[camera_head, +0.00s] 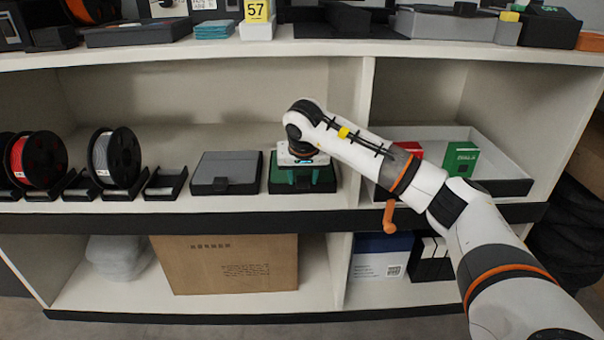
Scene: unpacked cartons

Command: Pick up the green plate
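The green plate (300,187) lies on the middle shelf, dark-edged and next to a grey-topped case. My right arm reaches in from the lower right, and its gripper (303,178) points down over the plate. Its two greenish fingers stand apart, with green surface showing between them. The wrist hides part of the plate's back. I cannot tell whether the fingertips touch the plate. My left gripper is out of view.
The grey-topped case (224,173) sits close on the left, with filament spools (115,160) farther left. A vertical divider (364,110) and a white tray (505,165) with red and green boxes stand on the right. The upper shelf (200,52) overhangs.

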